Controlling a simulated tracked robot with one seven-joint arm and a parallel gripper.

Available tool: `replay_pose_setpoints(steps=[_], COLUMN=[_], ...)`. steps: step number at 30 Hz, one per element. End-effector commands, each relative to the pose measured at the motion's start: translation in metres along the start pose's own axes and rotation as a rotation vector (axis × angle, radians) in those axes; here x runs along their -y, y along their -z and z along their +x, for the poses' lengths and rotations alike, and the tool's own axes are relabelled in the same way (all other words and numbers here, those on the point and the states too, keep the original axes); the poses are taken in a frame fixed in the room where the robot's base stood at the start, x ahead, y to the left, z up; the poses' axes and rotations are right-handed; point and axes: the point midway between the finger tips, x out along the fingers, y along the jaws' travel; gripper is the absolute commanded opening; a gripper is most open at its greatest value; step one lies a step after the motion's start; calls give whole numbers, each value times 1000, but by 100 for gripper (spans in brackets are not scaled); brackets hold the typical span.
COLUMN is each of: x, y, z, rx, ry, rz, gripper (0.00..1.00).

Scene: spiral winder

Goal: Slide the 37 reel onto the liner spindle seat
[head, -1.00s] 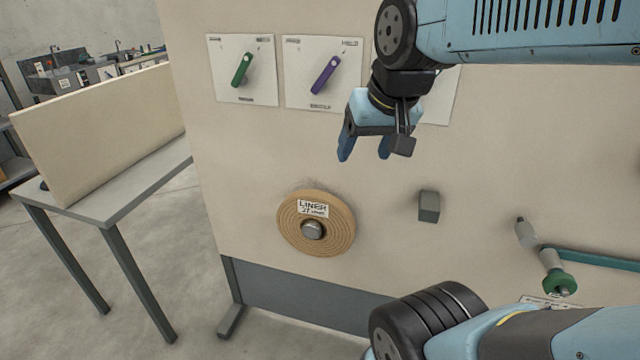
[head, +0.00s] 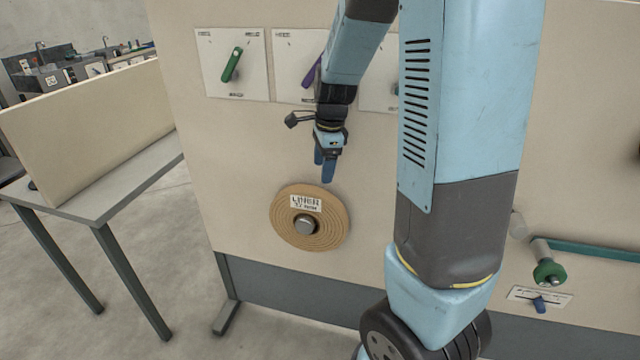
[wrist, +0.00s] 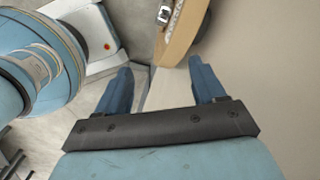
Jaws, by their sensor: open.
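The tan, ring-grooved reel (head: 333,228) is on the grey spindle (head: 303,226) on the upright beige panel, with a label reading LINER and a second line that seems to show 37. My gripper (head: 327,168) points down just above the reel's top edge in the head view, open and empty. In the wrist view its two blue fingers (wrist: 158,88) are spread apart. The reel's edge (wrist: 184,30) shows beyond the right finger, apart from it as far as I can tell. How deep the reel sits on the spindle is hidden.
Panel plates carry a green lever (head: 232,64) and a purple lever (head: 311,72), the latter partly behind my arm. A grey table (head: 95,203) with an upright board stands at left.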

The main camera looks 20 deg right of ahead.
Motion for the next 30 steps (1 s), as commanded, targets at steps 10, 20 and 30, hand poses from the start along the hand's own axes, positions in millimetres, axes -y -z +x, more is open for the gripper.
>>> replay_pose_setpoints(steps=[10, 20, 30], x=[30, 33, 28], y=[14, 19, 23], z=[76, 100, 144], rx=[-91, -113, -113], ry=[-64, -69, -70], rz=[433, 517, 516], gripper=[69, 69, 69])
